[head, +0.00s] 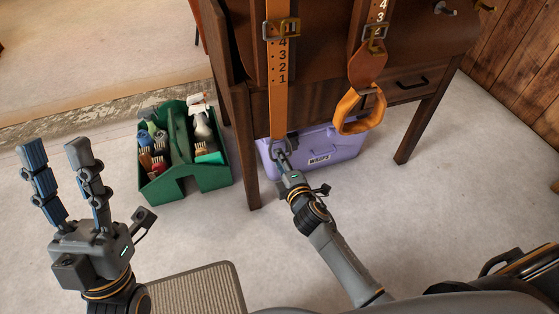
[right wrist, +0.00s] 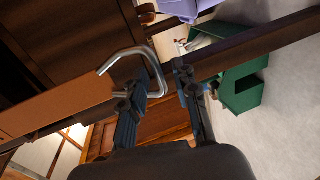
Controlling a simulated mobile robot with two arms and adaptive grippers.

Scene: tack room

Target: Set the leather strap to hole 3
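The left orange leather strap (head: 279,105) hangs down the front of the dark wooden furniture. My right gripper (head: 281,158) is at the left strap's lower end. In the right wrist view, its parted fingers (right wrist: 160,75) stand either side of a silver hook's (right wrist: 128,54) bend. My left gripper (head: 56,148) is open and empty.
A lilac box (head: 340,147) labelled WRAPS sits under the furniture. A green caddy (head: 187,183) of brushes and bottles stands left of the furniture leg (head: 242,150). A drawer handle (head: 411,82) is at right. The pale floor at lower right is mostly clear.

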